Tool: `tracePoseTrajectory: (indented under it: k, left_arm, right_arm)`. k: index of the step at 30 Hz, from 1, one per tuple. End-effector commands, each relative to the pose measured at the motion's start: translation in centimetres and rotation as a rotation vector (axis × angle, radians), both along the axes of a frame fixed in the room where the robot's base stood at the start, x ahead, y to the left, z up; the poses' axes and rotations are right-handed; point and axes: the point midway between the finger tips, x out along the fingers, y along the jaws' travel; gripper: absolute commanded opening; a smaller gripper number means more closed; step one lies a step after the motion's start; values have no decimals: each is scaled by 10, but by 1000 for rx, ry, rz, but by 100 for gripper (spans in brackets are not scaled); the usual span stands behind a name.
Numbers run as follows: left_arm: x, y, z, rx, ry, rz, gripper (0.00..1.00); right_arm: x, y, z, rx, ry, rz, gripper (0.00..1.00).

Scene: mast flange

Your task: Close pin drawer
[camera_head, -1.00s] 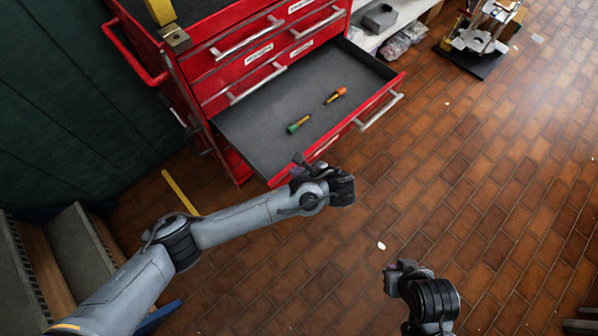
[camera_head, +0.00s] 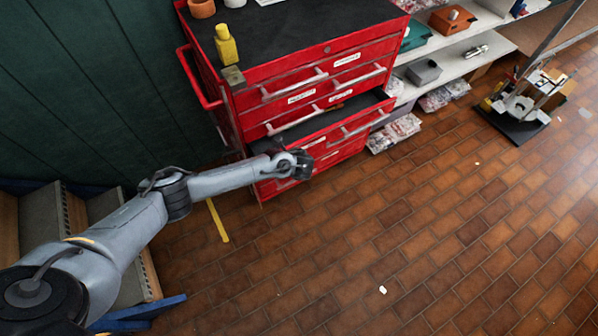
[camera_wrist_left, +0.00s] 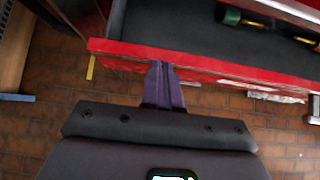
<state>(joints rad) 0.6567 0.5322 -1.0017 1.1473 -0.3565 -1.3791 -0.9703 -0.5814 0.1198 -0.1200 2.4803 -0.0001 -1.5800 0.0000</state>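The red pin drawer (camera_head: 330,134) is partly open in the tool cabinet, with a narrow strip of its dark floor showing. Its bar handle (camera_head: 362,122) is on the right part of the front. My left gripper (camera_head: 273,149) is at the left part of the drawer front. In the left wrist view its two fingers (camera_wrist_left: 162,75) are together with nothing visible between them, and their tips meet the red front edge (camera_wrist_left: 200,64). A green-ended pin (camera_wrist_left: 230,16) and part of another (camera_wrist_left: 305,41) lie inside the drawer. My right gripper is out of view.
The red cabinet (camera_head: 300,60) has a black top with a yellow bottle (camera_head: 226,46). White shelves (camera_head: 450,58) with bins and bags stand to its right. A stand on a black base (camera_head: 512,122) is farther right.

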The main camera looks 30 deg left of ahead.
Motion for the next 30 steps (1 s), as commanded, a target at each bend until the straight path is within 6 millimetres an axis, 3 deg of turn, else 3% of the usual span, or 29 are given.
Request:
tracePoseTrajectory:
  k: [3,12,30]
  left_arm:
    - [10,21,-2,3,2,1,0]
    - [22,46,-2,1,3,-1,0]
    - [23,47,-1,0,3,-3,0]
  right_arm:
    - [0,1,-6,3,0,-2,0]
    - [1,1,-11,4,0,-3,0]
    - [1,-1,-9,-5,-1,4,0]
